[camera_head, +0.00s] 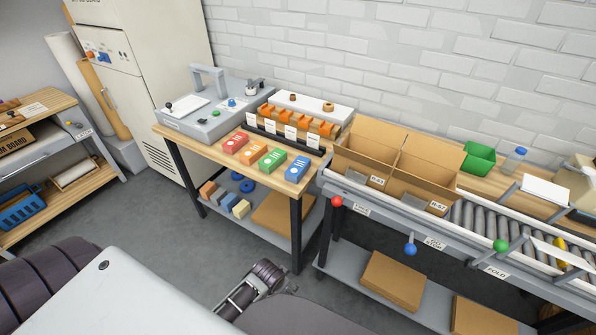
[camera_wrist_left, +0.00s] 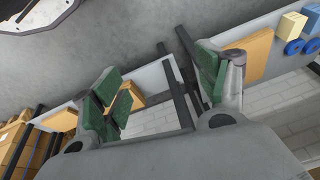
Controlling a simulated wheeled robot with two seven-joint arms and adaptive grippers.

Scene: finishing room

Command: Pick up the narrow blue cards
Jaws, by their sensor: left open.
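The narrow blue cards (camera_head: 297,168) lie as a blue pack with white marks at the right end of a row of coloured packs on the wooden table (camera_head: 212,145). My left gripper (camera_head: 240,296) is low in front of the table, well short of the cards and below the tabletop. In the left wrist view my left gripper (camera_wrist_left: 160,80) has its green-padded fingers spread apart with nothing between them. The blue cards do not show clearly in that view. My right gripper is not in view.
Green (camera_head: 272,159), orange (camera_head: 252,151) and red (camera_head: 235,143) packs lie left of the blue one. Behind stands a rack with orange dividers (camera_head: 300,117). Open cardboard boxes (camera_head: 425,172) and a roller conveyor (camera_head: 480,218) stand to the right. Grey floor in front is clear.

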